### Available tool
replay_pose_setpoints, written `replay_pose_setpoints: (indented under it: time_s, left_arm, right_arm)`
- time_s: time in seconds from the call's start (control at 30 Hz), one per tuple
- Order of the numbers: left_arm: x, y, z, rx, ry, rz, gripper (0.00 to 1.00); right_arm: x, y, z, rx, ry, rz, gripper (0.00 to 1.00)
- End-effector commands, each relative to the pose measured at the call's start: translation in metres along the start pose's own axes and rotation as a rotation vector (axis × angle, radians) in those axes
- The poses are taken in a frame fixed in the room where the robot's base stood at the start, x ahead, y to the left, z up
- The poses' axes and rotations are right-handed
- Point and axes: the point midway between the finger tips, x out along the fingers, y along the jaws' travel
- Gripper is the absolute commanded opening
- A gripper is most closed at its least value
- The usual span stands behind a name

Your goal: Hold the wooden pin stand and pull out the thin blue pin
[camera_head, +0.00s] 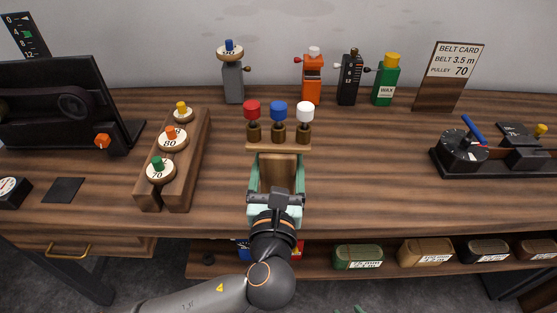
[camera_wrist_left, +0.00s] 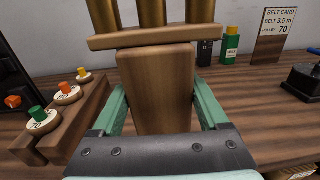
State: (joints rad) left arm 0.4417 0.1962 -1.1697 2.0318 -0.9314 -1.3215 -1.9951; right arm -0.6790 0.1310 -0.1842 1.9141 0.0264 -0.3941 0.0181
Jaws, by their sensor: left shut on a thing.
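The wooden pin stand (camera_head: 278,172) is near the middle of the bench, with a crossbar on top of an upright block. Three pins stand in a row on it: a red-topped pin (camera_head: 252,108), the blue pin (camera_head: 279,108) in the middle and a white-topped pin (camera_head: 305,110). My left gripper (camera_head: 277,185) is shut on the stand's block, one green finger on each side. The wrist view shows the block (camera_wrist_left: 158,90) between the fingers and the brass pin shafts above, their tops cut off. Small green tips, apparently my right gripper (camera_head: 347,309), barely show at the bottom edge.
A wooden rack (camera_head: 187,160) with numbered pulleys stands left of the stand. Orange, black and green items line the back, beside a belt card (camera_head: 450,75). A black device (camera_head: 465,150) is at the right. The bench right of the stand is clear.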

Motion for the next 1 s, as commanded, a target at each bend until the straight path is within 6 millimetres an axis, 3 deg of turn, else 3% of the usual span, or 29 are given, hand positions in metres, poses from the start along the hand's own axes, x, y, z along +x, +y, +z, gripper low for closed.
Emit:
replay_pose_setpoints:
  time_s: [0.17,1.0]
  left_arm:
    - [0.002,0.000,0.001,-0.002,-0.007,0.000,0.00]
    - [0.061,0.003,-0.050,-0.002,-0.007,0.000,0.00]
  right_arm:
    - [0.001,0.000,0.001,0.000,0.000,0.000,0.51]
    - [0.018,0.001,0.020,0.000,0.000,0.000,0.51]
